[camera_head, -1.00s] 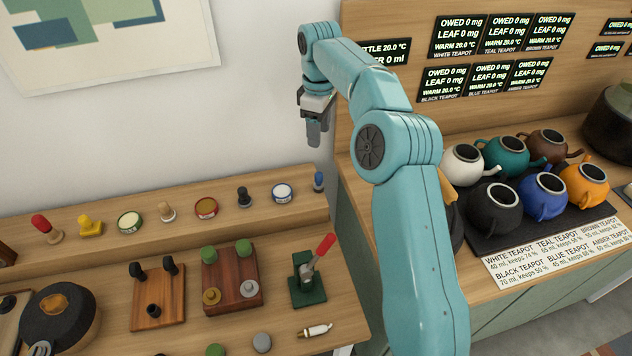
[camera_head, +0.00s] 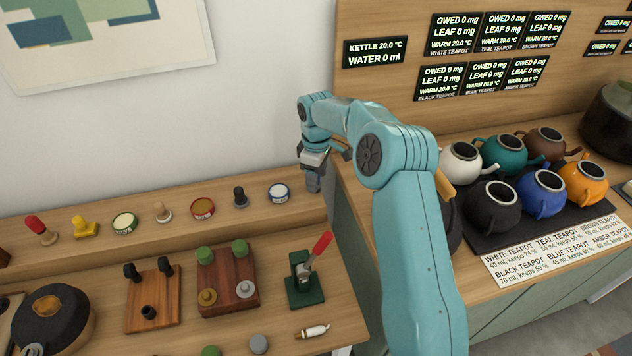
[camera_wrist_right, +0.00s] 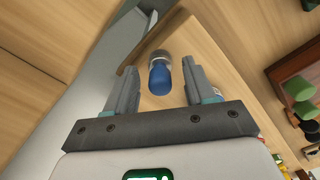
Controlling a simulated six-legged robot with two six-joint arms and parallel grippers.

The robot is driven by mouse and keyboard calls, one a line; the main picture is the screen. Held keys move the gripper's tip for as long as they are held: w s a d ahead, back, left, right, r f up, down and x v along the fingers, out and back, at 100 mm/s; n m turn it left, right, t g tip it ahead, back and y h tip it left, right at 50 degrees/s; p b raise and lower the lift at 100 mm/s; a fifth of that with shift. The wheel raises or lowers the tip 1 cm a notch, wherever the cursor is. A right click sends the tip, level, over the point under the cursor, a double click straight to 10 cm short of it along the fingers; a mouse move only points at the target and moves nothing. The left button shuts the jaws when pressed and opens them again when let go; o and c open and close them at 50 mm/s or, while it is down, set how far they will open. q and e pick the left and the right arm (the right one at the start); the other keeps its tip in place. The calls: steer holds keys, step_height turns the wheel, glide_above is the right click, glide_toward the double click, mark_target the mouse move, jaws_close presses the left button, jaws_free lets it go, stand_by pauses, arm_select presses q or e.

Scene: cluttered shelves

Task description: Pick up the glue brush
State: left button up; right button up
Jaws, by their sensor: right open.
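A small upright item with a rounded blue top and a pale lower part (camera_wrist_right: 160,75), which may be the glue brush, stands at the right end of the raised shelf. My right gripper (camera_head: 313,182) is over that end of the shelf and hides the item in the head view. In the right wrist view, the open fingers (camera_wrist_right: 160,70) are on either side of the blue top, with a gap to each side. Nothing is held. My left gripper is out of view.
Below is a green press with a red lever (camera_head: 305,285). A white tube-like item (camera_head: 313,331) lies near the front edge. Several teapots (camera_head: 543,194) are at right.

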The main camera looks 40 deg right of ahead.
jaws_close()
step_height(320, 180, up, 11)
steer(key=shift+w+f+p, duration=0.1)
steer(key=shift+f+p, duration=0.1)
steer(key=shift+p, duration=0.15)
step_height(320, 180, up, 9)
steer(key=p, duration=0.3)
steer(key=shift+r, duration=0.2)
